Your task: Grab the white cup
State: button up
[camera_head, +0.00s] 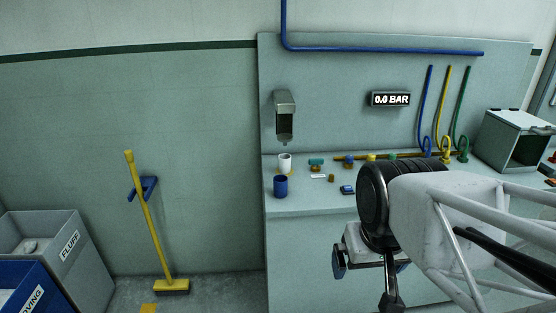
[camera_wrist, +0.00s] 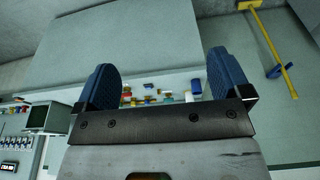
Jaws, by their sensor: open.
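The white cup (camera_head: 284,162) stands upright at the left back of the grey counter (camera_head: 310,202), below a wall dispenser. A dark blue cup (camera_head: 280,186) stands just in front of it. My gripper (camera_head: 369,266) is in front of the counter, to the right of and lower in the picture than the white cup, and well apart from it. In the wrist view my gripper (camera_wrist: 161,75) has its two blue fingers spread wide with nothing held between them. Small counter items show beyond the fingers there, but I cannot surely tell the white cup among them.
Several small coloured fittings (camera_head: 316,162) lie right of the cups. The dispenser (camera_head: 285,115) hangs above the white cup. A grey open-fronted box (camera_head: 513,140) stands far right. A yellow broom (camera_head: 145,220) and bins (camera_head: 75,250) are at left.

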jog(key=shift+c, duration=1.2)
jog(key=w+a+m+g+y, duration=0.1)
jog(key=w+a+m+y, duration=0.2)
jog(key=w, duration=0.6)
jog(key=w+a+m+y, duration=0.3)
jog(key=w+a, duration=0.1)
jog(key=w, duration=0.5)
jog(key=m+t+y, duration=0.5)
jog(key=m+y, duration=0.3)
jog(key=m, duration=0.5)
send_over(289, 159)
jog(key=s+a, duration=0.2)
jog(key=s, duration=1.5)
notch_tip(289, 159, down, 9)
jog(key=w+d+f+m+t, duration=0.2)
jog(key=w+f, duration=0.1)
jog(key=w, duration=0.1)
jog(key=w+d+f+m+t, duration=0.2)
jog(key=w+f+m, duration=0.1)
jog(key=w, duration=0.2)
jog(key=w+d+f+m+t+h, duration=0.1)
jog(key=w+d+f+m+t, duration=0.1)
jog(key=w+f, duration=0.1)
jog(key=shift+w+f+m, duration=0.3)
jog(key=shift+w+m, duration=0.1)
jog(key=shift+w, duration=0.3)
